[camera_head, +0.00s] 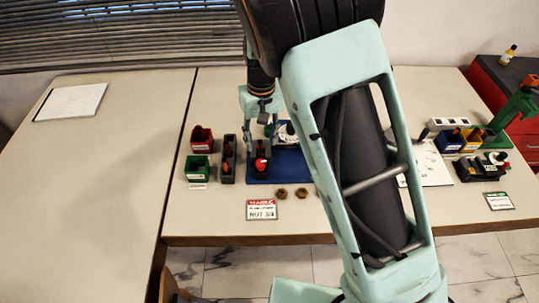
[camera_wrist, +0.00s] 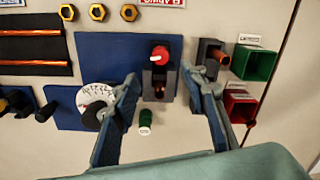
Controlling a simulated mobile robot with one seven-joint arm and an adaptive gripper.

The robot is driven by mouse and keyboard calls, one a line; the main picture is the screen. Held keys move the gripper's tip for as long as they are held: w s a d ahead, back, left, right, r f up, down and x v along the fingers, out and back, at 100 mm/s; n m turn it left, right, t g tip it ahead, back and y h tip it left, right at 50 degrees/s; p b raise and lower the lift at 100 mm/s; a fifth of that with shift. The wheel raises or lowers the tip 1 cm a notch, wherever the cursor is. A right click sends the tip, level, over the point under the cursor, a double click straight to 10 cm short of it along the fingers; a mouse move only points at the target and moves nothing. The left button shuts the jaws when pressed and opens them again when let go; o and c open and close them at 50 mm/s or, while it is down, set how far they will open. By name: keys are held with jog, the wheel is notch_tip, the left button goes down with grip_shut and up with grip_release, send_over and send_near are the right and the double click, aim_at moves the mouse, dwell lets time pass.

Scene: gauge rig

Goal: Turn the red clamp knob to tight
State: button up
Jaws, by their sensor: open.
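The red clamp knob (camera_wrist: 160,53) sits on top of a dark clamp block (camera_wrist: 158,82) on a blue base plate (camera_wrist: 105,50). A small white mark shows on the knob's lower left side. The knob also shows in the head view (camera_head: 261,164), just below my gripper (camera_head: 264,128). In the wrist view my gripper (camera_wrist: 161,73) is open, its fingers spread to either side of the clamp block, with nothing between them held.
Red (camera_head: 201,139) and green (camera_head: 196,168) bins and a dark grey holder (camera_head: 227,160) stand left of the clamp. Brass nuts (camera_head: 281,193) lie in front. A green-and-white cylinder (camera_wrist: 145,122) stands near the fingers. The left table is mostly clear.

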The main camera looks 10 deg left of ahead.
aim_at(261, 163)
notch_tip(261, 163, down, 10)
jog(key=shift+s+a+f+p, duration=0.1)
jog(key=shift+f+p, duration=0.1)
jog(key=shift+p, duration=0.25)
grip_shut()
jog(key=shift+m+b, duration=0.4)
jog(key=shift+m, duration=0.4)
grip_release()
